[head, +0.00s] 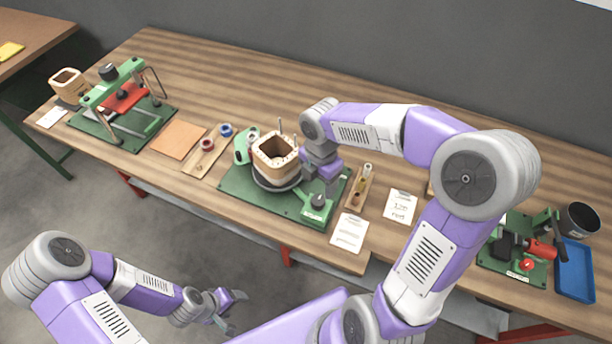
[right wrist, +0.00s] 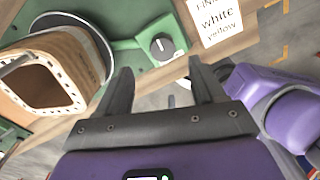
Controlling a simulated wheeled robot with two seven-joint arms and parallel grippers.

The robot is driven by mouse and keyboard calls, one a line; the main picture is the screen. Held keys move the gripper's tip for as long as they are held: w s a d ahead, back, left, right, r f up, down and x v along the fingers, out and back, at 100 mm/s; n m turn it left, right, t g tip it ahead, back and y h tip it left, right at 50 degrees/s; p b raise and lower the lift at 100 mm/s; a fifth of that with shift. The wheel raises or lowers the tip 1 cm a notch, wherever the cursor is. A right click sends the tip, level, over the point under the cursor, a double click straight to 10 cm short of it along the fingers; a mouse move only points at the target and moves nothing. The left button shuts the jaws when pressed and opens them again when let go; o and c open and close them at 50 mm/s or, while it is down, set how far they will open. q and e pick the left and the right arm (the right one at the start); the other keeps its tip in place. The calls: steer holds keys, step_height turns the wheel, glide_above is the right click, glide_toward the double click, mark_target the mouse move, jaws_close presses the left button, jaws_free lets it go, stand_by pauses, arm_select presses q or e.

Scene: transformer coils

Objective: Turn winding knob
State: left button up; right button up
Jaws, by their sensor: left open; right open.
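The winding knob (head: 318,201) is a dark grey knob with a white pointer line, at the front right corner of the green winder base (head: 268,203). In the right wrist view, the knob (right wrist: 161,46) shows just beyond and between the fingertips, apart from them. My right gripper (head: 325,180) is open and empty above the base, behind the knob in the head view. Its fingers (right wrist: 160,68) are spread in the wrist view. The square wooden coil form (head: 275,155) sits on a dark round turntable beside it. My left gripper (head: 232,312) is open and empty, off the table's front edge.
Close to the knob are a wooden strip with small spools (head: 361,190) and white note cards (head: 349,232). A green and red press (head: 122,105) stands at the left. A red-handled tool (head: 527,255) and a blue tray (head: 575,270) are at the right.

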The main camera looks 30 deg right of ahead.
mark_target(318, 200)
steer(key=shift+f, duration=0.35)
steer(key=f+b, duration=0.1)
steer(key=f, duration=0.3)
steer(key=f+b, duration=0.1)
steer(key=f, duration=0.1)
steer(key=shift+s+f+b, duration=0.25)
steer(key=shift+f+b, duration=0.05)
steer(key=shift+f, duration=0.05)
steer(key=shift+c, duration=0.3)
steer(key=c, duration=1)
